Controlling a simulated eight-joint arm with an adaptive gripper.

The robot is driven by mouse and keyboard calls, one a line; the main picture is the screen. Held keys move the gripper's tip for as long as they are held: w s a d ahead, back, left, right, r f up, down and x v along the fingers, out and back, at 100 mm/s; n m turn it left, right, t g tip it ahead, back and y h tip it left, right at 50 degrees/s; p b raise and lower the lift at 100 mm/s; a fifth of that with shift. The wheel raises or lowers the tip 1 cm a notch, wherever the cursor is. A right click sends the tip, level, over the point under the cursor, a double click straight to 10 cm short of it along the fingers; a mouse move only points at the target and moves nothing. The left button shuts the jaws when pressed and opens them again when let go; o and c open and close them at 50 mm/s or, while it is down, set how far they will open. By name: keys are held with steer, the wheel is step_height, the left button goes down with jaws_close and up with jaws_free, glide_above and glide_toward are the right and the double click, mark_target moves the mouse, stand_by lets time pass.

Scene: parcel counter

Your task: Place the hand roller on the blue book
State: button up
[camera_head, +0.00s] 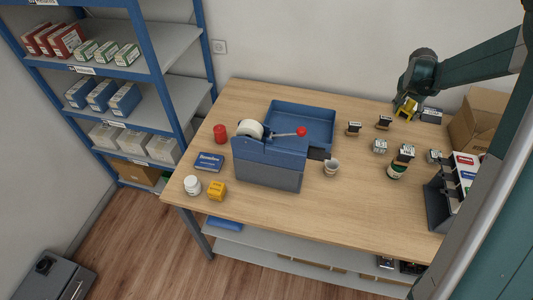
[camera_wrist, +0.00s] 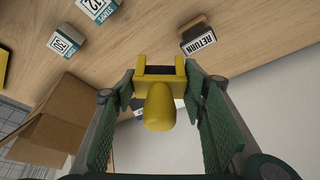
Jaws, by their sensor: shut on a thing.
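The hand roller (camera_head: 405,108), yellow with a dark roller, is held in my gripper (camera_head: 407,101) at the back right of the counter. In the wrist view the roller's yellow handle (camera_wrist: 159,108) lies between the two green fingers of my gripper (camera_wrist: 160,85), with its forked head and dark roller pointing away. It appears to be above the counter; the exact height is hard to tell. The blue book (camera_head: 209,162) lies flat at the left of the counter, far from my gripper, with nothing on it.
A blue tape dispenser (camera_head: 270,160) and blue tray (camera_head: 318,117) stand mid-counter. A red can (camera_head: 220,134), white jar (camera_head: 192,186) and yellow box (camera_head: 217,191) surround the book. A cup (camera_head: 331,168) and several stamps, including RETURN (camera_wrist: 199,38), stand rightward. An open carton (camera_head: 480,125) is far right.

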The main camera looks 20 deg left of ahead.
steer(key=s+a+r+n+y, duration=0.15)
steer(key=s+a, duration=0.35)
steer(key=a, duration=1.7)
steer(key=s+a+n, duration=0.2)
steer(key=s+a, duration=0.2)
steer(key=a, duration=1.8)
steer(key=s+a+r+n+y+b, duration=0.1)
steer(key=s+a+n, duration=0.3)
steer(key=s+a, duration=2.4)
steer(key=a, duration=0.4)
steer(key=shift+s+t+b, duration=0.35)
steer(key=shift+t+b, duration=0.05)
steer(key=shift+f, duration=0.1)
steer(key=shift+f, duration=3.05)
steer(key=shift+d, duration=0.1)
